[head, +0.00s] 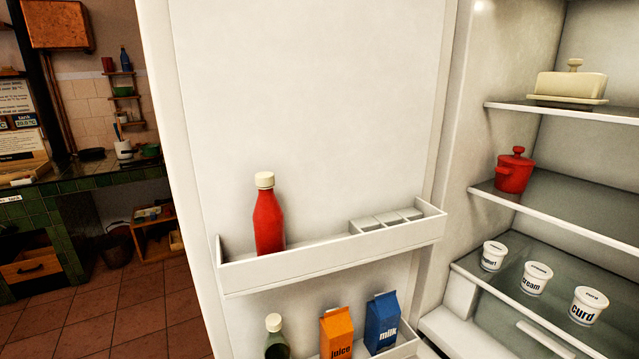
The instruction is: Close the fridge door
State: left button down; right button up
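The fridge door (315,110) stands wide open on its hinge side at the middle of the head view, its inner face turned to me. Its upper door shelf (335,262) holds a red bottle (268,220) with a white cap. A lower door shelf (406,347) holds a dark green bottle (276,340), an orange juice carton (337,333) and a blue milk carton (382,322). The open fridge interior (455,180) is at the right. Neither of my grippers shows in the view.
Inside the fridge are a butter dish (570,86), a red pot (514,172) and several white tubs (537,279) on shelves. Left of the door is open tiled floor (130,312), with a green tiled counter (100,178) farther back.

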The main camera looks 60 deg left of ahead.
aim_at(343, 101)
jog(key=j+z, duration=0.15)
jog(key=j, duration=0.35)
jog(key=k+j+z, duration=0.15)
jog(key=j, duration=0.3)
jog(key=j+z, duration=0.1)
jog(key=j, duration=0.4)
jog(key=k+j+z, duration=0.15)
jog(key=j, duration=0.3)
jog(key=j+z, duration=0.15)
jog(key=j, duration=0.3)
jog(key=k+j+z, duration=0.15)
jog(key=j, duration=0.3)
jog(key=k+j+z, duration=0.15)
jog(key=j, duration=0.25)
jog(key=k+j+z, duration=0.15)
jog(key=j, duration=0.25)
jog(key=k, duration=0.1)
